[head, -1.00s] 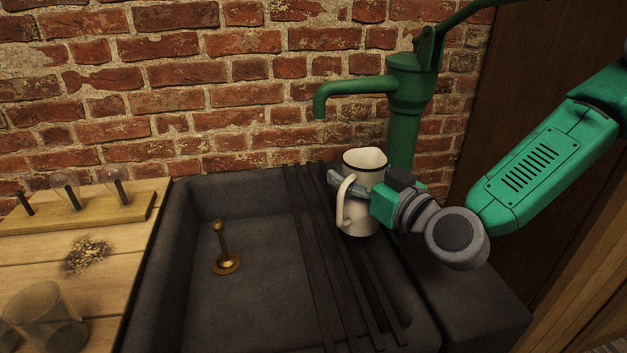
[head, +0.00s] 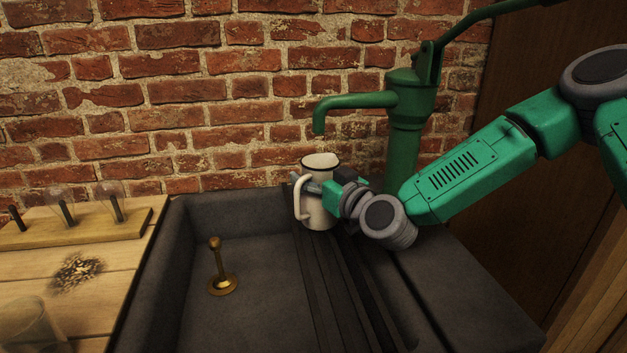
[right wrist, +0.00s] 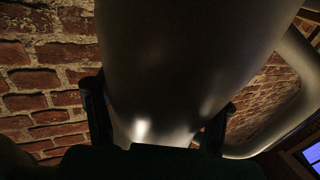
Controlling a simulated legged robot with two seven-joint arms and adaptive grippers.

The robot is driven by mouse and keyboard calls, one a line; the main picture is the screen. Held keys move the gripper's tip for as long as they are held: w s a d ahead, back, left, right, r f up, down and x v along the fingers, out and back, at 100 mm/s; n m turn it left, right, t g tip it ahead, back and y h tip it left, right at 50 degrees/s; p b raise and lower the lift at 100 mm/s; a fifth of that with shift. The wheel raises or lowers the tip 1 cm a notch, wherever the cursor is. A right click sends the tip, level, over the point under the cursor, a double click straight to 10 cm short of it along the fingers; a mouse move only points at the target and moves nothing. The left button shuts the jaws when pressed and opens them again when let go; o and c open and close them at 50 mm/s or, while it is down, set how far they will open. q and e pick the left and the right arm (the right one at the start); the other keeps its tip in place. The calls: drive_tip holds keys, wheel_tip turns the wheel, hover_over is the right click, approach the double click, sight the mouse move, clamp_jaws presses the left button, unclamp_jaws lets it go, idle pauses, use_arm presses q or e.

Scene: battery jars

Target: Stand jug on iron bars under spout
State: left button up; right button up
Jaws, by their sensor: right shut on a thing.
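The white enamel jug (head: 318,207) with a dark rim is upright over the far end of the iron bars (head: 336,290), just below and close to the mouth of the green pump's spout (head: 318,127). I cannot tell whether its base touches the bars. My right gripper (head: 315,187) is shut on the jug's body from the right, with the handle towards the left front. In the right wrist view the jug (right wrist: 190,60) fills the middle between the two fingers. My left gripper is not in view.
The dark stone sink (head: 262,225) holds a brass standpipe (head: 220,270). A wooden counter (head: 100,265) at left carries a rack (head: 90,228) with rods and glass bulbs, and a glass jar (head: 30,325). The brick wall stands behind.

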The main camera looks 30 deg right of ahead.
drive_tip(key=shift+f, duration=0.35)
drive_tip(key=shift+a, duration=0.3)
drive_tip(key=o, duration=1.7)
drive_tip(key=shift+c, duration=0.2)
drive_tip(key=shift+d+r, duration=0.15)
drive_tip(key=shift+d, duration=0.05)
drive_tip(key=s+d+p, duration=0.1)
drive_tip(key=s, duration=1.1)
drive_tip(key=shift+d, duration=0.3)
